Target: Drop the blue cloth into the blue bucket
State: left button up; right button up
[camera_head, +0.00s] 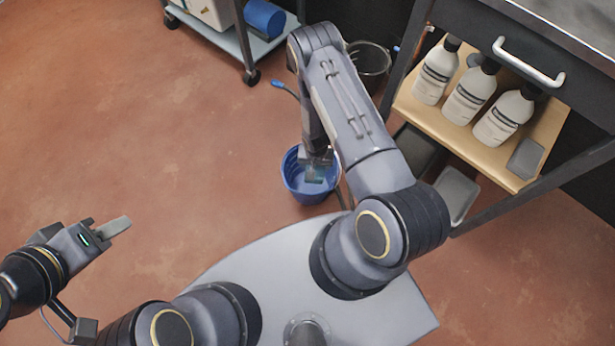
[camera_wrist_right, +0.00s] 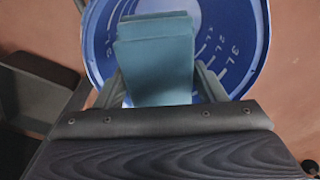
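The blue bucket (camera_head: 296,188) stands on the floor just ahead of my base. In the right wrist view its blue rim and wall (camera_wrist_right: 98,40), with white volume marks inside, fill the top of the picture. The blue cloth (camera_wrist_right: 158,62), teal and folded, is between the fingers of my right gripper (camera_wrist_right: 160,88) and over the bucket opening. The cloth (camera_head: 315,174) also shows in the head view, below my right gripper (camera_head: 317,160), which points down at the bucket. My left gripper (camera_head: 116,228) is empty, away to the left; its finger gap is not clear.
A dark workbench (camera_head: 580,75) at right has a wooden shelf (camera_head: 455,135) with several white bottles (camera_head: 468,95). Grey trays (camera_head: 456,194) lie beneath. A dark bucket (camera_head: 370,62) stands behind my right arm. A wheeled cart (camera_head: 225,38) is at the back. Floor at left is clear.

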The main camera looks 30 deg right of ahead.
jog(key=o, duration=0.4)
jog(key=shift+o, duration=0.2)
notch_tip(320, 180, up, 7)
jog(key=shift+s+a+p, duration=0.1)
jog(key=shift+s+p, duration=0.05)
jog(key=shift+p, duration=1)
jog(key=shift+r, duration=0.4)
